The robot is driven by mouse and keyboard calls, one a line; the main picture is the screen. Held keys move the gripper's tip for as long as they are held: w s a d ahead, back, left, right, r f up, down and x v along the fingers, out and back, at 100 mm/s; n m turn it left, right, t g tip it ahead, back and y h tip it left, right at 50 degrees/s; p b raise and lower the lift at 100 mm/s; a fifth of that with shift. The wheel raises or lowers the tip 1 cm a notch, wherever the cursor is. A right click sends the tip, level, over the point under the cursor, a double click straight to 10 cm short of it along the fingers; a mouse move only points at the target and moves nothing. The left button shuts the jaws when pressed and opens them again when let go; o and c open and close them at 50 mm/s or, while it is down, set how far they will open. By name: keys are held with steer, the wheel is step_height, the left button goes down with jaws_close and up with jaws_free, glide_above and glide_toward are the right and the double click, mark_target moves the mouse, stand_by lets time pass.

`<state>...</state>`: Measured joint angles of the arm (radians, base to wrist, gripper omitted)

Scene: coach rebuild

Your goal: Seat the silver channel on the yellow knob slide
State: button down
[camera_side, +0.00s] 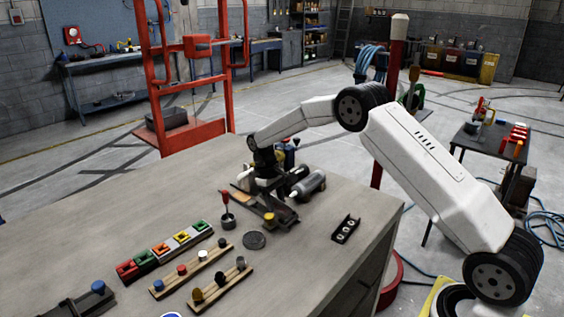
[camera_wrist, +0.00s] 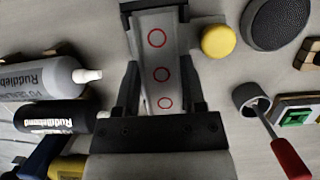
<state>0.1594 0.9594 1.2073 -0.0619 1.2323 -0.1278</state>
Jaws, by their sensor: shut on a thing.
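The silver channel (camera_wrist: 160,45), a pale grey strip with red rings on its face, lies between the dark fingers of my gripper (camera_wrist: 158,98) in the wrist view. The jaws are shut on it. Dark metal shows at its far end. The yellow knob (camera_wrist: 218,41) is just right of the channel's far part. In the side view, my gripper (camera_side: 268,183) is low over the bench beside a dark slide (camera_side: 285,214) with the yellow knob (camera_side: 269,217) at its near side. The channel is hard to make out there, and I cannot tell whether it touches the slide.
A grey bottle (camera_wrist: 40,78) and a black bottle (camera_wrist: 55,117) lie close left in the wrist view. A dark disc (camera_side: 254,240), a cup with a red-handled tool (camera_side: 227,219) and a black holed bracket (camera_side: 346,229) are nearby. Knobbed wooden bars (camera_side: 220,287) stand front left.

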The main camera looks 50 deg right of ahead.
steer(key=shift+f, duration=0.55)
stand_by(1.1)
jaws_free()
steer(key=shift+r, duration=0.1)
steer(key=shift+r, duration=0.1)
steer(key=shift+r, duration=2.9)
